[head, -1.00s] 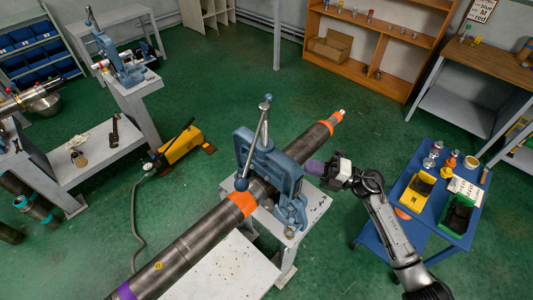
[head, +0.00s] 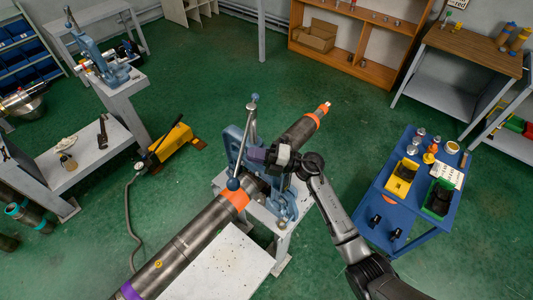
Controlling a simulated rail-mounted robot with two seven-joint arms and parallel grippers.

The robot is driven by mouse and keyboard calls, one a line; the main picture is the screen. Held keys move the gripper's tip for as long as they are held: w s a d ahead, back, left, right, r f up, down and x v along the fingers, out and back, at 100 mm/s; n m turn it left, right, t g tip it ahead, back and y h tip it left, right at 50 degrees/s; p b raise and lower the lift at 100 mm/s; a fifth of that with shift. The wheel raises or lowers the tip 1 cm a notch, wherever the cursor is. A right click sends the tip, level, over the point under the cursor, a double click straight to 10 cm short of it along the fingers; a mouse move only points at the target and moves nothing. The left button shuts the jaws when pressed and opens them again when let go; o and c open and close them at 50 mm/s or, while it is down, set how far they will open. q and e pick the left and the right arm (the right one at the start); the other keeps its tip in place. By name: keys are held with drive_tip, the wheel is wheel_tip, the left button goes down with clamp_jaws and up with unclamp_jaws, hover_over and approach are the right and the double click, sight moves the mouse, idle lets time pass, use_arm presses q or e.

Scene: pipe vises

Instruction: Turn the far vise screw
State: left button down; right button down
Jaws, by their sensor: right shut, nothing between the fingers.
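One blue pipe vise (head: 235,150) stands near the middle on a white stand, around a long dark pipe (head: 200,235). Its slanted screw handle bar (head: 243,141) has a ball at each end. A second blue vise (head: 98,58) stands farther off at upper left on its own white stand, with its handle bar (head: 72,22) tilted. My right gripper (head: 257,155) is shut and empty at the middle vise, just right of the handle bar, and covers part of the vise frame. I cannot tell whether it touches the bar. My left gripper is not in view.
A blue cart (head: 372,200) with yellow and green bins stands at right. A yellow pump (head: 173,140) with a hose lies on the floor left of the middle vise. A white plate (head: 225,270) lies beside the pipe in front. Green floor is open behind.

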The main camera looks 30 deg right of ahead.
sight(242, 154)
drive_tip(key=shift+w+a, duration=0.25)
drive_tip(key=shift+a, duration=0.1)
drive_tip(key=shift+f+x, duration=0.15)
drive_tip(key=shift+x, duration=0.5)
drive_tip(key=shift+f+x, duration=0.1)
drive_tip(key=shift+x, duration=0.55)
drive_tip(key=shift+s+a, duration=0.1)
drive_tip(key=shift+a, duration=0.05)
